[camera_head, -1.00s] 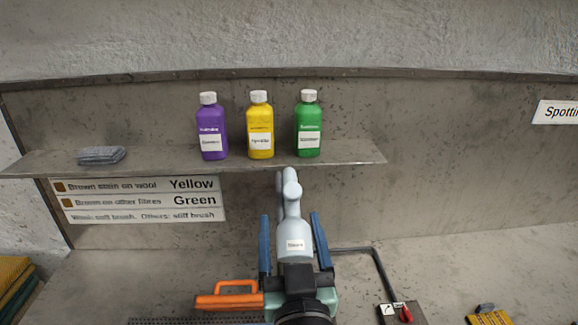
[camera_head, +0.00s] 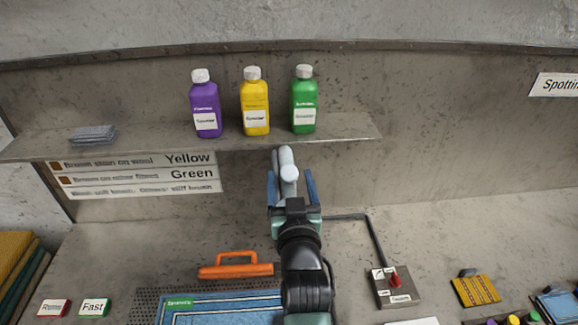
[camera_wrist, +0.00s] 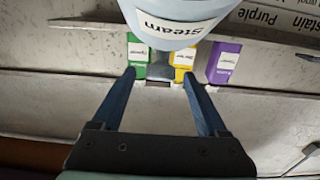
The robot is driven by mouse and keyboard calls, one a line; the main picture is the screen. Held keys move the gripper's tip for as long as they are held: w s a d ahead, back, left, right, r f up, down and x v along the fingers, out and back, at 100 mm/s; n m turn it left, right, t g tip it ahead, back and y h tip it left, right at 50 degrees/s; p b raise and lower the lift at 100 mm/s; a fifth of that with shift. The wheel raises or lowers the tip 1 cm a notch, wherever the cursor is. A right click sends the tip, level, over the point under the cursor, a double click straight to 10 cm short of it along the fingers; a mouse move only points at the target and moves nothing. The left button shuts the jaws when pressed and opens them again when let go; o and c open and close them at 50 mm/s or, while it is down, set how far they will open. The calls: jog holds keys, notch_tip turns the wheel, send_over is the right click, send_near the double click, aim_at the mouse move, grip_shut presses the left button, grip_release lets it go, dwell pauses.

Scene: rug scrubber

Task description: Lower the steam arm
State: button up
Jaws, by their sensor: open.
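The steam arm (camera_head: 287,165) is a pale grey-blue tube with a rounded top, standing raised in front of the shelf in the head view. Its wide part, labelled "Steam" (camera_wrist: 178,22), fills the top middle of the wrist view. My gripper (camera_head: 290,182) is open, with one blue finger on each side of the steam arm in the head view. My wrist hides the steam arm's lower part.
Purple (camera_head: 205,105), yellow (camera_head: 254,102) and green (camera_head: 304,100) bottles stand on the shelf (camera_head: 350,132) behind. An orange-handled tool (camera_head: 236,265) lies left of my arm. A control box (camera_head: 395,287) with a red knob stands right. A blue rug (camera_head: 225,308) lies in front.

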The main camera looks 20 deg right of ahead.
jog(key=shift+x, duration=1.25)
grip_shut()
dwell(0.6)
